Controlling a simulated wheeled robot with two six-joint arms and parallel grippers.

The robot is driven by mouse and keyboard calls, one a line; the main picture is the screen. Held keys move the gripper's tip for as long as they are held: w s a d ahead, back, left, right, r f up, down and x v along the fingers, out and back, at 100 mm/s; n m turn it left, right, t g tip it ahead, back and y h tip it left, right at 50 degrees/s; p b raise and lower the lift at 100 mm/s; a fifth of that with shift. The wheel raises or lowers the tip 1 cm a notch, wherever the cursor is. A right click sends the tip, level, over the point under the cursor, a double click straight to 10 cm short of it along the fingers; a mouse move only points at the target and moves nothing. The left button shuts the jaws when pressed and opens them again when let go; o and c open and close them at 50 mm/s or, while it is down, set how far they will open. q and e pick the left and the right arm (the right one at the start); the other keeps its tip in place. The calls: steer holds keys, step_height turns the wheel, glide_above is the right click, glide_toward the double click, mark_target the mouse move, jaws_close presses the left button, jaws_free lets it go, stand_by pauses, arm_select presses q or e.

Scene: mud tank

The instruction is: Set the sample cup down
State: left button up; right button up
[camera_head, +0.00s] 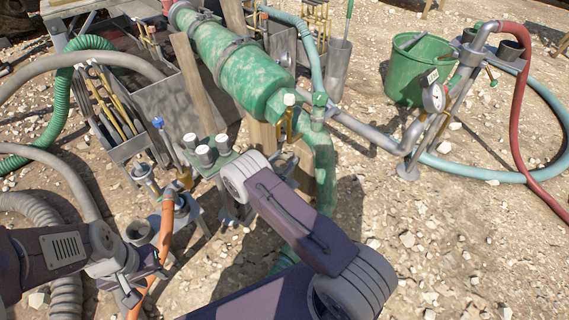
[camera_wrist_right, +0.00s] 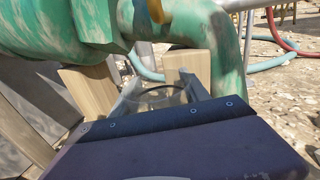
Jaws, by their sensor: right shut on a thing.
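The sample cup (camera_wrist_right: 160,97) is a clear, see-through cup with a dark rim, seen in the right wrist view. My right gripper (camera_wrist_right: 163,92) is shut on it, with one grey finger on each side. The cup is in front of a pale wooden post and below the green pipe; its base is hidden by the gripper body, so I cannot tell whether it touches anything. In the head view my right forearm hides the cup. My left gripper (camera_head: 128,285) is at the lower left, near an orange hose; its finger gap is unclear.
A green rack with white-capped jars (camera_head: 204,156) stands left of my right wrist. The big green pump pipe (camera_head: 235,65) runs above on wooden posts. A metal tool bin (camera_head: 118,142) is at left. A green bucket (camera_head: 418,72) and gauge pipe (camera_head: 433,98) stand at right. Gravel lies clear at lower right.

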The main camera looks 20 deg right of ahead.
steer(key=shift+f, duration=0.2)
steer(key=o, duration=1.3)
steer(key=shift+r, duration=0.1)
steer(key=shift+r, duration=0.15)
steer(key=shift+s+a+r, duration=0.1)
steer(key=shift+s+a, duration=0.05)
steer(key=shift+a, duration=0.15)
steer(key=p+v, duration=0.5)
steer(key=v, duration=0.6)
steer(key=shift+d, duration=0.1)
steer(key=shift+s, duration=0.2)
